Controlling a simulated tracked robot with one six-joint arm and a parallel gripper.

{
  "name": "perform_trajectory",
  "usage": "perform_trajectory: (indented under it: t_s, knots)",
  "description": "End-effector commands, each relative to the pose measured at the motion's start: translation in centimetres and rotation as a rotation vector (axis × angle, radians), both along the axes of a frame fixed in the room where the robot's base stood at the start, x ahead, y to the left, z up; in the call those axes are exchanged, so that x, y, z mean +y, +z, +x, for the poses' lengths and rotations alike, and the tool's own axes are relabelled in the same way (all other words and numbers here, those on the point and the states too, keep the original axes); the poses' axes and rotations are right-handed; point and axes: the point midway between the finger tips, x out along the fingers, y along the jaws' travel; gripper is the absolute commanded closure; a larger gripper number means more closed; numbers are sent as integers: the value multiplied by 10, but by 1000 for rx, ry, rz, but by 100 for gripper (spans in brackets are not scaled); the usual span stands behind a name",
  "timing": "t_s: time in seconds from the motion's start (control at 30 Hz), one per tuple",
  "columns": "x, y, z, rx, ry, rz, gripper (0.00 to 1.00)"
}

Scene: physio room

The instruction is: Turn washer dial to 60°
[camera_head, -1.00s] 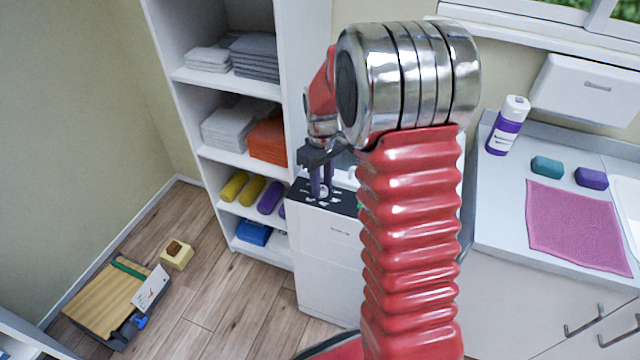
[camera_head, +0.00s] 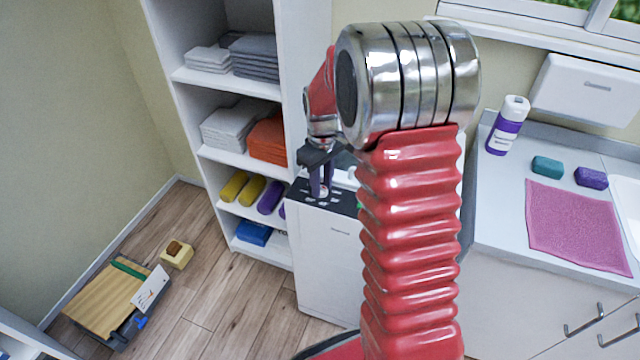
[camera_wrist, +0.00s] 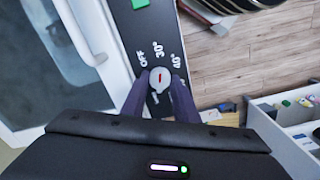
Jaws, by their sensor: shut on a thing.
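The washer (camera_head: 325,255) is a white box with a dark top panel, left of my arm in the head view. Its dial (camera_wrist: 160,77) is a small light grey knob with a red mark, on the black panel strip (camera_wrist: 137,20) in the wrist view. White labels OFF, 30° and 40° show around it; others are hidden by my gripper. The red mark lies roughly in line with the 30° label. My gripper (camera_wrist: 160,86) has its two purple fingers shut on the dial, one on each side. In the head view my gripper (camera_head: 321,189) is low over the panel.
A white shelf (camera_head: 228,150) with folded towels and rolls stands close behind and left of the washer. A counter (camera_head: 500,190) with a purple-labelled bottle (camera_head: 508,125) and a pink cloth (camera_head: 575,225) is at right. A green button (camera_wrist: 139,3) is beside the labels.

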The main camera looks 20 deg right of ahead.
Motion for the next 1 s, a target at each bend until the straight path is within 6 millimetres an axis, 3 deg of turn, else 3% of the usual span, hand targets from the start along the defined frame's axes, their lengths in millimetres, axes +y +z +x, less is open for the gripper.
perform_trajectory:
  t_s: [0.2, 0.23, 0.47, 0.77, 1.0]
  knots:
    - [-1, 0, 0, -1, 0, -2, 96]
    - [-1, 0, 0, -1, 0, -2, 71]
    - [0, 0, 0, 0, 0, -1, 55]
    - [0, 1, 0, -1, 1, 0, 55]
    - [0, 21, 1, -3, 1, -1, 55]
